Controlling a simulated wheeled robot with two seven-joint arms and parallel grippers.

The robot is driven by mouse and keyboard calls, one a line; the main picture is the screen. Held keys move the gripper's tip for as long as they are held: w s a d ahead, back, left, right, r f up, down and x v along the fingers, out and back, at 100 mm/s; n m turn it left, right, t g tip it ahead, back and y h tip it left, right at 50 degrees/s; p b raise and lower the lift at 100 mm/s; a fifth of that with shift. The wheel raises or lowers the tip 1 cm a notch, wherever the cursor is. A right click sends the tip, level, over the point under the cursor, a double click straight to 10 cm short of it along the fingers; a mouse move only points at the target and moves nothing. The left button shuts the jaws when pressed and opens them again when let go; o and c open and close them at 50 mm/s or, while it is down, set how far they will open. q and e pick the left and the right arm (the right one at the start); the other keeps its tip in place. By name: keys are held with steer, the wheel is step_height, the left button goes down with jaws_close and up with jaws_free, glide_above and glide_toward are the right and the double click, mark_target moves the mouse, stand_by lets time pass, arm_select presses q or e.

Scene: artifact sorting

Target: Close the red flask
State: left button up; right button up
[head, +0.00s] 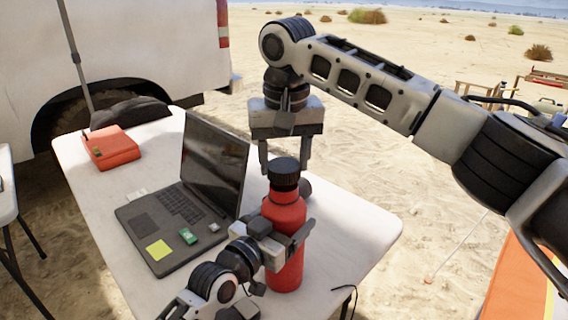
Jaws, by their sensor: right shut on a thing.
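The red flask (285,270) stands upright on the white table (340,230) beside the laptop. Its black cap (284,178) sits at the top of the neck; I cannot tell how tightly it is seated. My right gripper (284,160) comes down from above, with its fingers on either side of the cap, shut on it. My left gripper (288,238) reaches in from the lower left and is shut around the flask's body. Part of the flask's middle is hidden behind the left gripper.
An open laptop (165,225) with a yellow note and small items stands left of the flask. A red box (110,147) lies at the table's far left. A white vehicle (150,45) is behind. The table's right part is clear.

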mark_target(284, 206)
steer(key=shift+f, duration=0.25)
stand_by(0.3)
steer(key=shift+f, duration=0.85)
steer(key=shift+f, duration=0.6)
